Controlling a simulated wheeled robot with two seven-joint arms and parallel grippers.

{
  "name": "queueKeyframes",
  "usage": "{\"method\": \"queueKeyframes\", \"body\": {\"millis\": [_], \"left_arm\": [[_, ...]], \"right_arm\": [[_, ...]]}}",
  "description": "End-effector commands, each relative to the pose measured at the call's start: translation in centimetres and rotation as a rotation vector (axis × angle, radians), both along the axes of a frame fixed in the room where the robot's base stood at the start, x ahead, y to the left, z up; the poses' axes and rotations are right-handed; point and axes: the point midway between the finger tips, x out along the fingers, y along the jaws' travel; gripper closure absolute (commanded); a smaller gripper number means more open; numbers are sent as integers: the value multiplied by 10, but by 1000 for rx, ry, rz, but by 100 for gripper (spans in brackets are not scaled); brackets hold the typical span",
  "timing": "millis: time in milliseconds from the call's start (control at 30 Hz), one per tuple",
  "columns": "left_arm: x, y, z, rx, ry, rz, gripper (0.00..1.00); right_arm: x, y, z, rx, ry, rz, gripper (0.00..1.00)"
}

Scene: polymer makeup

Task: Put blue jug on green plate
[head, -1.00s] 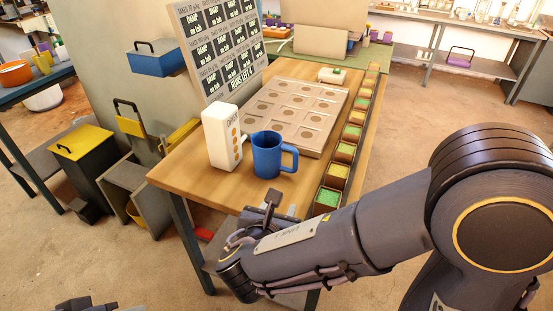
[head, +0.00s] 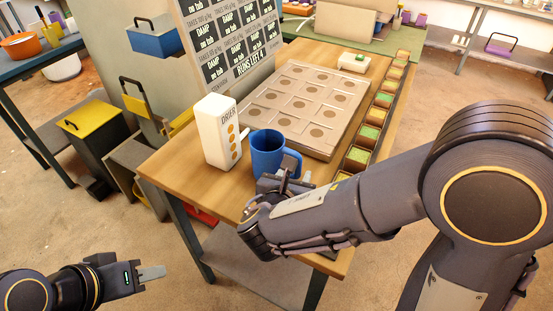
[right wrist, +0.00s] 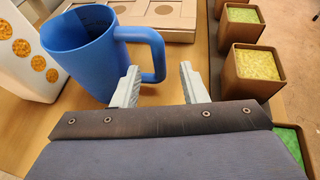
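The blue jug (head: 267,154) stands upright on the wooden table, its handle pointing right. In the right wrist view the jug (right wrist: 85,55) is just ahead, with its handle (right wrist: 155,55) in front of the gap between my fingertips. My right gripper (head: 290,182) is open and close to the jug's near side; its two pale fingers (right wrist: 158,84) are apart with nothing between them. My left gripper (head: 152,272) is low at the left, away from the table; its finger gap cannot be made out. I cannot make out a green plate.
A white dryer box (head: 217,132) stands close left of the jug. A tray with round recesses (head: 305,105) lies behind it. A row of small brown boxes (head: 370,133) with green and yellow contents runs along the right edge. The table's front left corner is clear.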

Motion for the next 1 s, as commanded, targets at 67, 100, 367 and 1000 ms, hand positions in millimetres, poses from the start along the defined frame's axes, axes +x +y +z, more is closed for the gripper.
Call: {"method": "queueKeyframes", "body": {"millis": [67, 100, 367, 1000], "left_arm": [[0, 0, 0, 0, 0, 0, 64], [0, 0, 0, 0, 0, 0, 64], [0, 0, -1, 0, 0, 0, 64], [0, 0, -1, 0, 0, 0, 64]], "right_arm": [[9, -4, -6, 1, 2, -3, 61], [15, -6, -9, -2, 2, -4, 61], [40, -16, -21, 0, 0, -1, 61], [40, -16, -21, 1, -1, 1, 100]]}}
